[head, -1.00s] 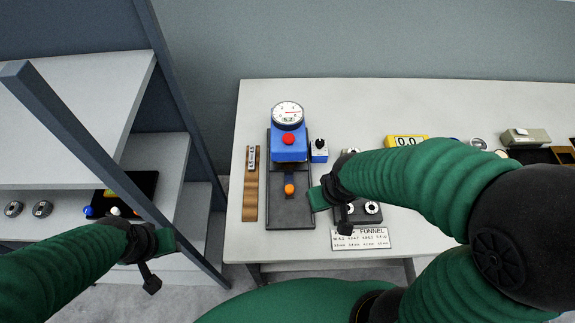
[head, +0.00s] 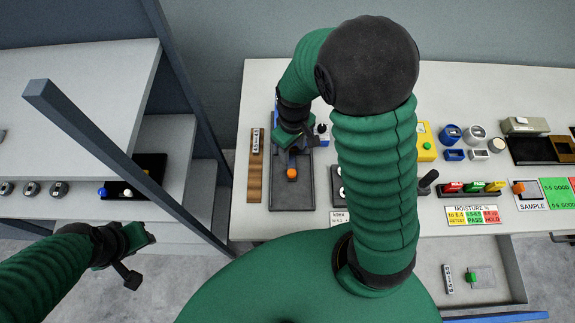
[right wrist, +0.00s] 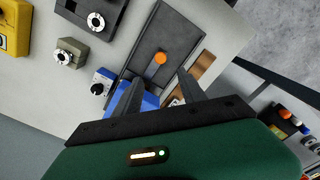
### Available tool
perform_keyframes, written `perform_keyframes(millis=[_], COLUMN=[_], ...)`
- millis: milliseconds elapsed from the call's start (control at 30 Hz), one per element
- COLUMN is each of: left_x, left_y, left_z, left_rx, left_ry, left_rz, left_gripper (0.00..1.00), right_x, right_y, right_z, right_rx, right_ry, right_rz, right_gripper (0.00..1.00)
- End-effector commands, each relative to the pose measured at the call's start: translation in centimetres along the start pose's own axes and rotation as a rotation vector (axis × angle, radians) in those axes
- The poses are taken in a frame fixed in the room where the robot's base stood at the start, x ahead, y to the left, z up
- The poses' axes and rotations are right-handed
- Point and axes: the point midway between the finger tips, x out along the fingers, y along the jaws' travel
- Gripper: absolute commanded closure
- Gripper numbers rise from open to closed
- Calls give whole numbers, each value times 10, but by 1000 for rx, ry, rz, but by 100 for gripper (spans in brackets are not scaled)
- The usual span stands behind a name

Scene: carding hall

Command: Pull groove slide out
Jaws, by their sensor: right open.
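The groove slide appears to be the part with the orange knob (head: 292,174) on a dark base plate (head: 296,199). The knob also shows in the right wrist view (right wrist: 160,57), just beyond my fingertips and apart from them. My right gripper (head: 298,143) is open over the back part of the plate and hides most of the blue gauge device there. In the right wrist view a piece of its blue body (right wrist: 150,104) shows between the two dark fingers. My left gripper (head: 137,250) hangs at lower left, clear of the table; its jaws are unclear.
A brown wooden strip (head: 254,182) lies left of the plate. A small blue box with a black knob (head: 322,132) stands to the right, and a yellow box (head: 425,142) farther right. A dark upright post (head: 110,160) and shelves stand left of the table. An open drawer (head: 510,270) juts out at lower right.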

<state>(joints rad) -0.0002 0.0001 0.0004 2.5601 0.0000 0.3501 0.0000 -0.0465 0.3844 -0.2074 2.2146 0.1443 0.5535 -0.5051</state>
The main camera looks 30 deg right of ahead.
Motion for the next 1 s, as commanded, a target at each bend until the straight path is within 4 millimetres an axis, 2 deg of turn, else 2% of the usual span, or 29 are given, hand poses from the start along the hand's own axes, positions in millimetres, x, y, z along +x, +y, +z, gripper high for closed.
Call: perform_keyframes(millis=[100, 300, 500, 633, 867, 900, 1000], left_x=[-2, -5, -8, -8, -8, -8, -8], left_y=[0, 0, 0, 0, 0, 0, 0], left_z=[0, -1, -2, -2, -2, -2, -2], left_rx=[0, -1, 0, 0, -1, -1, -1], left_ry=[0, 0, 0, 0, 0, 0, 0], left_rz=[0, 0, 0, 0, 0, 0, 0], left_gripper=[64, 64, 64, 64, 64, 64, 64], right_x=[33, 86, 124, 135, 137, 137, 137], right_y=[1, 2, 2, 2, 1, 1, 2], right_z=[1, 1, 1, 0, -2, -2, -1], right_rx=[1, 1, 3, 0, 0, 0, 0], right_ry=[-9, -8, -3, 0, 1, 1, 1], right_rz=[-3, -5, -3, -2, -1, -1, -1], right_gripper=[52, 52, 52, 52, 52, 53, 66])
